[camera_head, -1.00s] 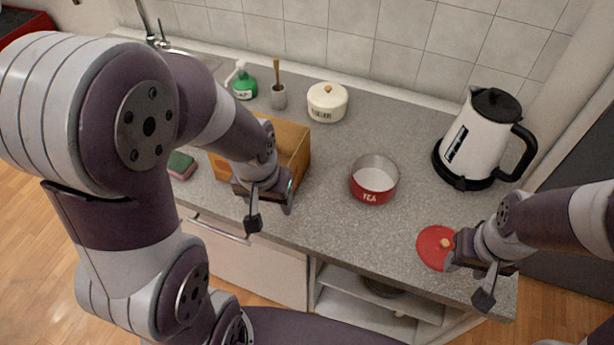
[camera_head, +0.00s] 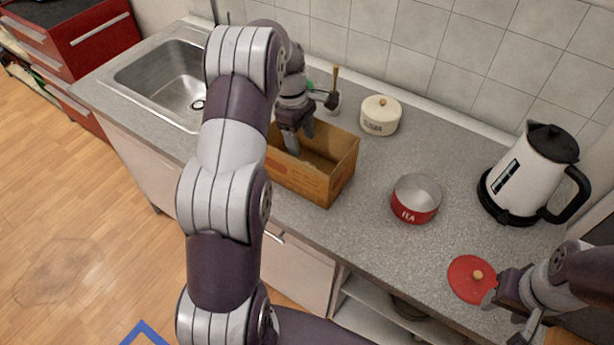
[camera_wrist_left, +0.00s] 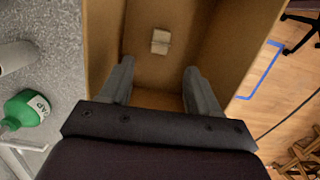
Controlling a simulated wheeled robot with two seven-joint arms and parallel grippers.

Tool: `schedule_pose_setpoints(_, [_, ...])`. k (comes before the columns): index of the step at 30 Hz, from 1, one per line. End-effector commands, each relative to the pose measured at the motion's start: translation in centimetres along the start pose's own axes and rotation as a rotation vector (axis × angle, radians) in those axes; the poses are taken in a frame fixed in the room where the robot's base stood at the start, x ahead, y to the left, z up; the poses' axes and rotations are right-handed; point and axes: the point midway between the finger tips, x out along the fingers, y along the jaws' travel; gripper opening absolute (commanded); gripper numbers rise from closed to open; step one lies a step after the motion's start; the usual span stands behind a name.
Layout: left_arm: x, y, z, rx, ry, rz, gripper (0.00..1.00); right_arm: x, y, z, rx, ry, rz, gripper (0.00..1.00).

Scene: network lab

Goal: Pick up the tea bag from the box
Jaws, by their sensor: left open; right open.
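The brown open box (camera_head: 340,172) stands on the counter in the head view, and its walls (camera_wrist_left: 100,40) fill much of the left wrist view. A small pale tea bag (camera_wrist_left: 160,41) lies on the box floor in the left wrist view; the head view does not show it. My left gripper (camera_head: 290,145) points down over the box's left part. In the left wrist view its two fingers (camera_wrist_left: 155,85) are apart, empty, with the tea bag ahead between them. My right gripper (camera_head: 500,298) is open beside the red lid (camera_head: 470,279) at the front right.
A red tea tin (camera_head: 416,200) stands open right of the box. A cream lidded pot (camera_head: 380,116) is behind it, and a kettle (camera_head: 530,172) is at the right. A green soap bottle (camera_wrist_left: 27,108) stands close beside the box. The sink (camera_head: 170,85) is at the left.

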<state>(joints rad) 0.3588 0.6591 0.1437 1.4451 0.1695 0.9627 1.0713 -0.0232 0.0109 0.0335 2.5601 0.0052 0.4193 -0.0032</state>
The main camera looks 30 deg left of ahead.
Motion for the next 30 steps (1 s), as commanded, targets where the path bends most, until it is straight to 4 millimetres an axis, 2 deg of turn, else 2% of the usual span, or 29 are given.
schedule_pose_setpoints(1, [2.3,0.0,-0.2,0.001,0.001,0.001,0.62,2.4,0.0,0.3,0.000,0.000,0.000,0.47])
schedule_pose_setpoints(2, [1.9,0.0,0.0,0.001,0.000,0.000,0.62,1.2,0.0,0.2,0.000,-0.002,0.000,0.47])
schedule_pose_setpoints(3, [2.3,0.0,0.1,0.002,0.000,-0.001,0.62,0.9,0.0,0.1,0.000,-0.001,0.000,0.47])
schedule_pose_setpoints(8, [3.9,0.0,0.2,0.004,0.000,-0.001,0.62,0.3,0.0,0.0,0.000,0.001,0.000,0.47])
schedule_pose_setpoints(11, [5.7,-0.1,0.3,0.005,0.000,-0.003,0.62,-0.6,0.0,-0.1,0.000,0.001,0.000,0.47])
schedule_pose_setpoints(15, [7.9,-0.1,0.2,0.004,0.002,0.001,0.62,-0.9,0.0,-0.1,0.000,0.001,0.000,0.47])
schedule_pose_setpoints(22, [8.5,0.0,0.2,0.004,0.003,0.002,0.62,-0.8,0.0,-0.1,0.000,0.000,0.000,0.47])
schedule_pose_setpoints(23, [8.5,0.0,0.2,0.004,0.003,0.002,0.58,-0.8,0.0,-0.1,0.000,0.000,0.000,0.47])
schedule_pose_setpoints(28, [8.4,0.0,0.2,0.005,0.003,0.002,0.03,-0.8,0.0,-0.1,0.000,0.000,0.000,0.47])
schedule_pose_setpoints(30, [8.4,0.0,0.2,0.005,0.003,0.002,0.02,-0.8,0.0,-0.1,0.000,0.000,0.000,0.47])
